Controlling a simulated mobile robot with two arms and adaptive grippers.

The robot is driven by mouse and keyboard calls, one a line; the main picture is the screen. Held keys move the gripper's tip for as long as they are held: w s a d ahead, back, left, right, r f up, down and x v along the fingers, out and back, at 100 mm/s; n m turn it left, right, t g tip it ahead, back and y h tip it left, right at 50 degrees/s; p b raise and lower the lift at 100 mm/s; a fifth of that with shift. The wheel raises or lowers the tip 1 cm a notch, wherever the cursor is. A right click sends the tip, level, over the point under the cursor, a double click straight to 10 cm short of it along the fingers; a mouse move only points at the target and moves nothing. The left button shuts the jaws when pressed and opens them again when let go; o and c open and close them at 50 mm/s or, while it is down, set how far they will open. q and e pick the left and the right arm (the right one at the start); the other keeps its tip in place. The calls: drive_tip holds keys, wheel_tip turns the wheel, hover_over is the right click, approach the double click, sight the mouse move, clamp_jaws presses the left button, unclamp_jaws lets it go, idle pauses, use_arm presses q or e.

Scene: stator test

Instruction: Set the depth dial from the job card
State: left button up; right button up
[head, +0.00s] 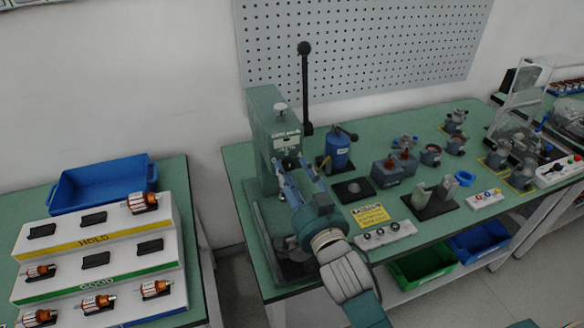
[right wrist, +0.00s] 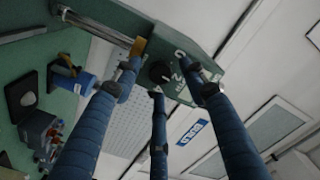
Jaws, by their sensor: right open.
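The green bench press (head: 265,135) stands at the left end of the right-hand bench, with a lettered label on its head. In the right wrist view, a round black dial (right wrist: 159,73) sits on the press's green plate beside white numerals, of which a 2 is readable. My right gripper (head: 293,172) is in front of the press head. Its three blue fingers are open and spread around the dial in the right wrist view (right wrist: 161,66); I cannot tell whether they touch it. A yellow printed card (head: 371,215) lies on the bench, its text too small to read. My left gripper is out of view.
A black-knobbed lever (head: 305,85) rises beside the press. A blue canister (head: 338,148), a grey box (head: 393,170) and a white button strip (head: 385,235) stand to the right. A stepped motor rack (head: 100,255) and a blue bin (head: 100,190) occupy the left table.

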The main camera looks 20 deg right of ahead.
drive_tip(key=shift+w, duration=0.45)
drive_tip(key=shift+c, duration=0.5)
clamp_jaws()
drive_tip(key=shift+f+n, duration=0.1)
drive_tip(key=shift+n, duration=0.4)
drive_tip(key=n+p, duration=0.2)
drive_tip(key=n, duration=0.2)
drive_tip(key=shift+n, duration=0.3)
drive_tip(key=n+p, duration=0.1)
drive_tip(key=n, duration=0.2)
drive_tip(key=shift+p, duration=0.3)
drive_tip(key=shift+f+n+p, duration=0.15)
drive_tip(key=shift+n+p, duration=0.2)
drive_tip(key=shift+n, duration=1.35)
drive_tip(key=shift+s, duration=0.1)
